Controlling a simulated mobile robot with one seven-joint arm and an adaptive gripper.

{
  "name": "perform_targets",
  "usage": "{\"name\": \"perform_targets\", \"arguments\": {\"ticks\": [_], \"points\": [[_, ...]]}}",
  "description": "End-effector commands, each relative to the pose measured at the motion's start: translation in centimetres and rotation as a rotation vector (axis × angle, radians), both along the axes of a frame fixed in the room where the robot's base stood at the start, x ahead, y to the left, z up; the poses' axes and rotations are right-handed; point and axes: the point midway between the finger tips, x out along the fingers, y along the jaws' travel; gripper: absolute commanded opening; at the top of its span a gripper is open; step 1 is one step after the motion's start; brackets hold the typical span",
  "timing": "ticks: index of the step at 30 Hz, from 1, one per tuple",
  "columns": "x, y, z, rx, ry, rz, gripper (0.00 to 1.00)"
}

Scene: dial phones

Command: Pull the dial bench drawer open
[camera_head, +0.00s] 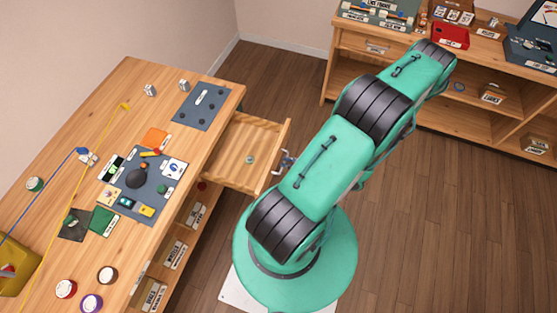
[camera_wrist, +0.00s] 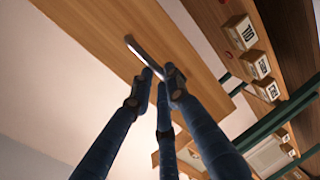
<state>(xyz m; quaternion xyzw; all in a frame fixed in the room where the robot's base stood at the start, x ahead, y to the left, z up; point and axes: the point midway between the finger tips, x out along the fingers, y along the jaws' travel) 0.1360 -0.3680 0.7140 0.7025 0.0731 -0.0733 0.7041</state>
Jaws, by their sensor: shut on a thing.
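The dial bench (camera_head: 75,120) is a long wooden worktop on the left in the head view. Its drawer (camera_head: 232,140) stands pulled out well to the right, showing its inside and one small round grey-green part (camera_head: 249,159). My gripper (camera_head: 284,161) is at the drawer's front, partly hidden by my green arm. In the wrist view the drawer's wooden front (camera_wrist: 105,22) carries a pale metal bar handle (camera_wrist: 146,56). My dark blue fingers, also in the wrist view (camera_wrist: 160,76), are closed around the near end of this handle.
Labelled boxes (camera_head: 175,249) stand on the shelf under the bench. A grey mat (camera_head: 150,206) with parts and a yellow bin (camera_head: 14,275) are on the worktop. A wooden shelf unit (camera_head: 335,85) stands at the back right. The floor (camera_head: 440,220) at right is clear.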

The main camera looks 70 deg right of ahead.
Motion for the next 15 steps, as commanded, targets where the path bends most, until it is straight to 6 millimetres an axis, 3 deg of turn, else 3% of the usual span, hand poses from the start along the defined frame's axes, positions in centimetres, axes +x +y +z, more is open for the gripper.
{"name": "perform_targets", "arguments": {"ticks": [6, 15], "points": [[-2.1, 0.0, -0.1, 0.0, 0.002, -0.001, 0.0], [-2.7, 0.0, -0.1, 0.0, 0.002, 0.0, 0.0]]}}
